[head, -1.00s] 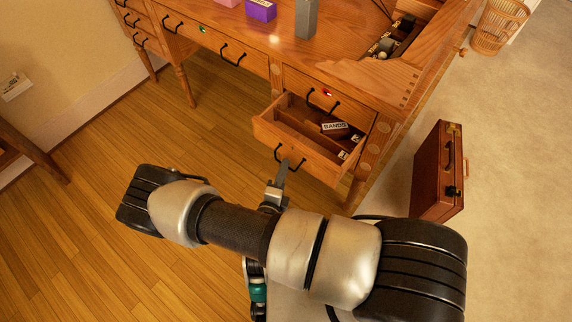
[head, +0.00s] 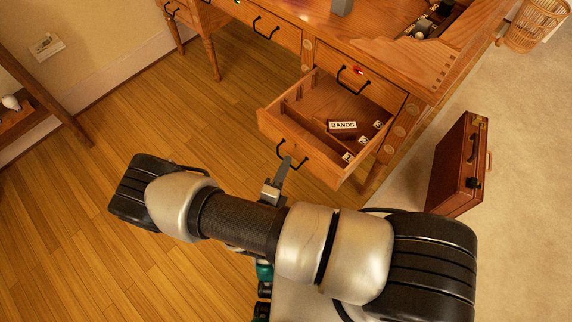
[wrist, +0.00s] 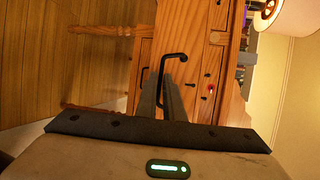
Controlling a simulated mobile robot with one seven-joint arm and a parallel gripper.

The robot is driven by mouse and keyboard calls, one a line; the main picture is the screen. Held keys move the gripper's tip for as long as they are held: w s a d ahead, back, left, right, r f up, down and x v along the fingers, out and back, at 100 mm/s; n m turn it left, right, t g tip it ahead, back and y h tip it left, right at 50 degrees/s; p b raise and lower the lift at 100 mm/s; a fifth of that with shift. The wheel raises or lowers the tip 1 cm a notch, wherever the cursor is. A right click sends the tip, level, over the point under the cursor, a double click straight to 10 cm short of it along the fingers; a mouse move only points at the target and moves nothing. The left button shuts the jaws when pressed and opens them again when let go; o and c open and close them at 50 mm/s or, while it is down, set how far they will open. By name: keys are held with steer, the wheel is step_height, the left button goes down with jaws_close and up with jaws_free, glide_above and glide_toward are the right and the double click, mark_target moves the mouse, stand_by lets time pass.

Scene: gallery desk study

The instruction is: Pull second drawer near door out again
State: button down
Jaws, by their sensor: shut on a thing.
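The second drawer (head: 290,138) on the right side of the wooden desk is pulled well out, below the closed top drawer. Inside it are dividers, a box marked BANDS (head: 342,126) and small labelled items. Its dark bar handle (head: 281,154) is on the front panel. My gripper (head: 285,168) is at that handle, shut on it. In the wrist view the two fingers (wrist: 169,90) meet the dark handle (wrist: 163,66); the exact contact is partly hidden by the fingers.
The top drawer (head: 375,80) above is shut and has a red light. A brown briefcase (head: 453,168) stands on the carpet right of the desk. A wicker basket (head: 525,25) is at the back right. The wooden floor (head: 120,200) at left is clear.

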steer(key=c, duration=1.9)
jaws_free()
steer(key=p+v, duration=0.2)
steer(key=v, duration=1.5)
steer(key=shift+s, duration=0.25)
steer(key=shift+r, duration=0.1)
